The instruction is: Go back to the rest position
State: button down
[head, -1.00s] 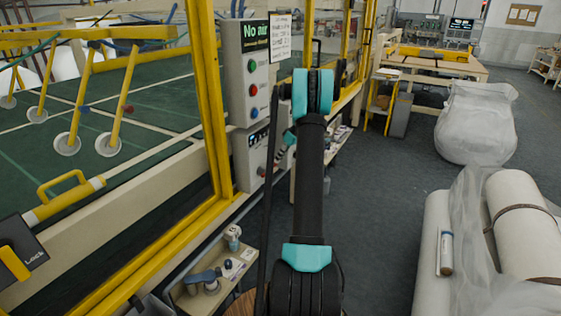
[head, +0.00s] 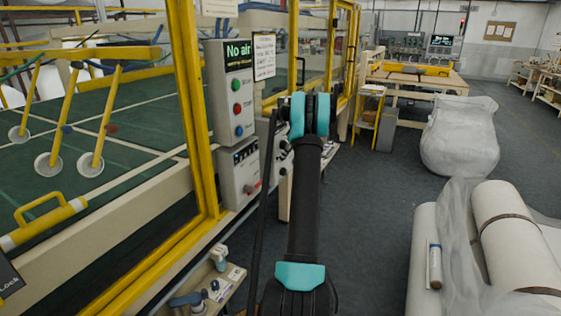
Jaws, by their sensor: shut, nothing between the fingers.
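My arm (head: 305,200) rises through the middle of the head view, a black link between two teal joints. The upper joint (head: 310,115) stands in front of the machine's side and the walkway. My gripper cannot be made out; it is hidden behind the arm or outside the picture.
A yellow-framed machine (head: 190,110) with a control box (head: 230,92) reading "No air" fills the left. A small shelf (head: 225,287) with tools sits low beside it. White rolls (head: 510,230) lie at the lower right; a wrapped white bundle (head: 460,137) stands behind. Dark floor (head: 375,215) between is clear.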

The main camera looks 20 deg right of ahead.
dwell(0.3)
jog(key=s+a+r+m+h, duration=0.1)
jog(key=s+a+r+m, duration=0.1)
jog(key=s+a, duration=0.8)
jog(key=s+a+r+m+h, duration=0.1)
jog(key=s+a+r+h, duration=0.15)
jog(key=s+a, duration=0.8)
jog(key=s+a+f+m+h, duration=0.1)
jog(key=s+a+f, duration=0.3)
jog(key=s, duration=0.8)
jog(key=s+a+f+m+t, duration=0.1)
jog(key=s+a+f, duration=0.3)
jog(key=s, duration=0.9)
jog(key=a+m, duration=0.1)
jog(key=a, duration=0.2)
jog(key=shift+s+a+m+h, duration=0.3)
jog(key=shift+a+h, duration=0.05)
